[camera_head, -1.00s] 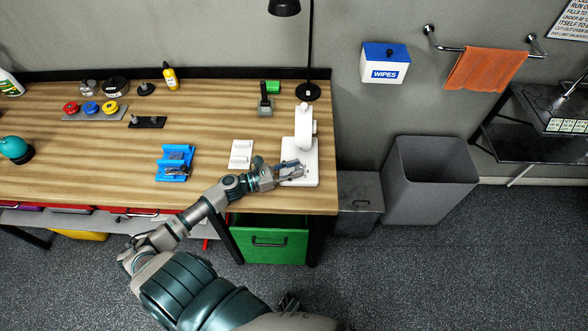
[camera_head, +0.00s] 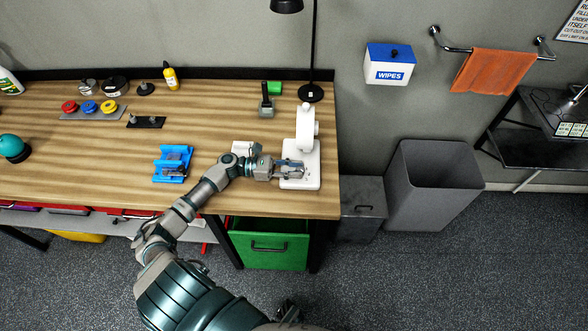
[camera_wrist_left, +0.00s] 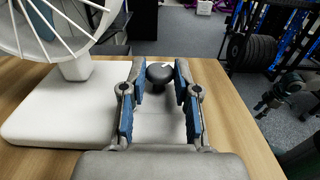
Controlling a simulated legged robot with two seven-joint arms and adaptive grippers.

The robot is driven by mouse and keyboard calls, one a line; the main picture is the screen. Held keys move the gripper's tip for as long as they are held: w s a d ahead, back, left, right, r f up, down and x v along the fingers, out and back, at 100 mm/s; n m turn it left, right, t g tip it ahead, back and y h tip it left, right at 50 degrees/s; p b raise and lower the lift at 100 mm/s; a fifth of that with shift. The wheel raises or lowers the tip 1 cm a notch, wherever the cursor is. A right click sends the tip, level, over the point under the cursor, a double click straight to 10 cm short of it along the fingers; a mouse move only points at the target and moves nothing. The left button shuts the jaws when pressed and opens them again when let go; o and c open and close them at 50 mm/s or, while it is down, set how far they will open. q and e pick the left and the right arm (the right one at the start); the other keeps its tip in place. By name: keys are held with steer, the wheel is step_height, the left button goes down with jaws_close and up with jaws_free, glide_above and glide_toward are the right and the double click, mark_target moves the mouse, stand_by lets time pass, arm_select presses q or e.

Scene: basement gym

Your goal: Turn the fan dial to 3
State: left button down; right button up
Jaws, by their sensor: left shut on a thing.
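The white fan (camera_head: 305,125) stands on its flat base (camera_head: 312,179) at the right end of the workbench. In the left wrist view, the fan's cage and base (camera_wrist_left: 45,115) fill the left side. A dark round dial (camera_wrist_left: 160,73) sits on the base between the tips of my left gripper (camera_wrist_left: 160,80). The left gripper (camera_head: 300,168) is shut on the dial, with a blue-padded finger on each side. The dial's numbers and pointer cannot be read. My right gripper (camera_wrist_left: 275,97) appears small and dark at the right of the wrist view, away from the fan.
A white switch plate (camera_head: 243,148), partly behind my left arm, and a blue holder (camera_head: 173,164) lie left of the fan. A black lamp (camera_head: 312,92) stands behind it. A grey bin (camera_head: 430,180) stands right of the bench.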

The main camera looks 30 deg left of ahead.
arm_select(q)
steer(key=shift+a, duration=0.1)
steer(key=c, duration=0.9)
jaws_free()
steer(key=v, duration=0.7)
steer(key=shift+a+f, duration=0.1)
steer(key=shift+a, duration=0.2)
